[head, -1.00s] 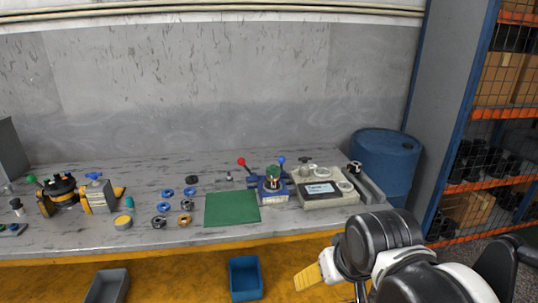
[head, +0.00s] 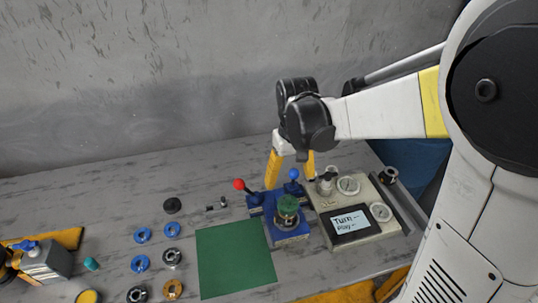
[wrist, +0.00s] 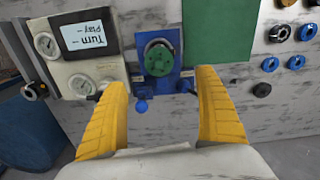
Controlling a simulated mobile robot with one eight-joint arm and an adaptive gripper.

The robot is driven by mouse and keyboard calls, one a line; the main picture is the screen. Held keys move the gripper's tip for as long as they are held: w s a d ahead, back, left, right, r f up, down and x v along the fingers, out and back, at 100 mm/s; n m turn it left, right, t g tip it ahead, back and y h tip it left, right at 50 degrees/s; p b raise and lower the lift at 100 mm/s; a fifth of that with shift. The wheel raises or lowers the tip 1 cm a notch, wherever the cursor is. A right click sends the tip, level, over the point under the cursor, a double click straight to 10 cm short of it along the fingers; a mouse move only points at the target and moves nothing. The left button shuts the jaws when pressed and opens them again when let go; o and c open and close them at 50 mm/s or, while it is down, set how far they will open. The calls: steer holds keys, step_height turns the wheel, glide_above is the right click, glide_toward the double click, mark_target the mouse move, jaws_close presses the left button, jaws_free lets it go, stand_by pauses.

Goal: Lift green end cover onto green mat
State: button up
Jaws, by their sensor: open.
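The green end cover (head: 288,204) sits on top of a motor body held in a blue fixture (head: 290,234). In the wrist view the green end cover (wrist: 160,62) shows from above, beyond and between my fingertips. The green mat (head: 236,262) lies flat and bare on the table, just left of the fixture; part of it shows in the wrist view (wrist: 214,30). My gripper (head: 290,170) has its yellow fingers pointing down above the back of the fixture. It also shows in the wrist view (wrist: 160,95), wide open with nothing between the fingers.
Levers with a red knob (head: 239,184) and a blue knob (head: 294,174) rise beside the fixture, close to my fingers. A gauge and screen box (head: 352,226) stands to the right. Several blue, dark and bronze rings (head: 142,235) lie left of the mat.

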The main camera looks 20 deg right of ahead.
steer(key=b, duration=0.2)
glide_above(288, 199)
steer(key=f, duration=0.5)
steer(key=shift+s, duration=0.3)
steer(key=f, duration=0.2)
steer(key=f+b, duration=0.1)
steer(key=f, duration=0.1)
steer(key=f+b, duration=0.1)
steer(key=shift+w+f, duration=0.3)
steer(key=shift+f, duration=0.1)
steer(key=shift+r, duration=0.1)
steer(key=c, duration=1.6)
steer(key=shift+o, duration=0.2)
